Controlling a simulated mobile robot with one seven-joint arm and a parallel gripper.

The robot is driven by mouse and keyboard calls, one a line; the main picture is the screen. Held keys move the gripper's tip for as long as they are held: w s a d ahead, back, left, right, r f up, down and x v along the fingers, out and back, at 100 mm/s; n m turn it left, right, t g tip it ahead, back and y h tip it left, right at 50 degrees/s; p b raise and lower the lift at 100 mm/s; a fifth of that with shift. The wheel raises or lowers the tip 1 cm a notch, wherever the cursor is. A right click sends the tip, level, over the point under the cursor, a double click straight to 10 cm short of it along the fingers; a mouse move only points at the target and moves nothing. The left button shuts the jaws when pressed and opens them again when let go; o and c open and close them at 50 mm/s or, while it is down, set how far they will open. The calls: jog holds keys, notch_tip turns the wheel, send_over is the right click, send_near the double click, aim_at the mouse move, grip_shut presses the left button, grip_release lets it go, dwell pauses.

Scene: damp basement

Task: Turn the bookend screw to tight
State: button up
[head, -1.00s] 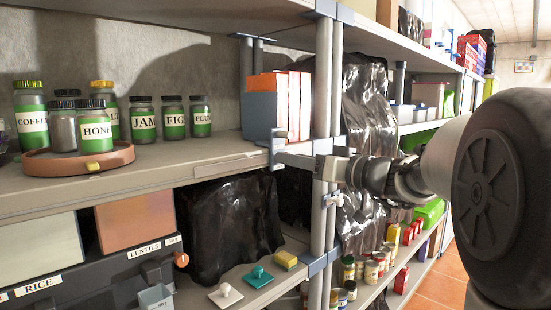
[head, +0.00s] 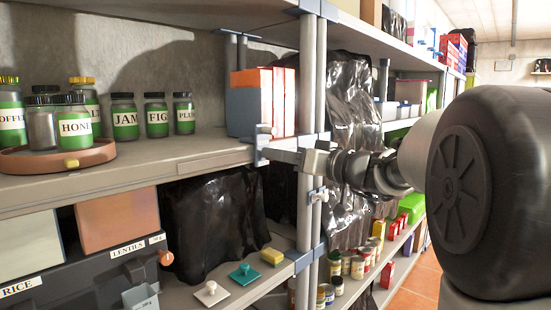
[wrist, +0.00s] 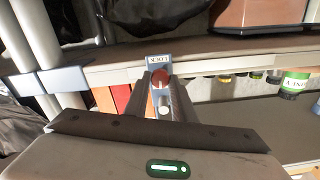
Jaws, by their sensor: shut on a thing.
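The bookend (head: 246,112) is a blue-grey plate standing at the left end of the orange books on the middle shelf. Its small clamp (head: 263,136) sits on the shelf's front edge. My gripper (head: 272,155) reaches it from the right. The wrist view shows the clamp plate (wrist: 158,59) with a label that seems to read LOCK, upside down. The red screw knob (wrist: 161,77) lies between the two fingers of my gripper (wrist: 161,88), which is shut on it. A pale pin shows just below the knob. The screw's thread and its tightness cannot be seen.
Grey shelf posts (head: 307,100) stand close behind my wrist. Labelled jars (head: 125,117) and a round brown tray (head: 100,153) are left on the same shelf. Black plastic (head: 213,225) hangs below. Small tins (head: 357,267) stand lower right.

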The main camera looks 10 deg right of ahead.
jog(key=shift+f+m+p, duration=0.2)
jog(key=shift+m+p, duration=3.45)
jog(key=shift+m, duration=13.15)
jog(key=o, duration=1.1)
jog(key=shift+c, duration=0.2)
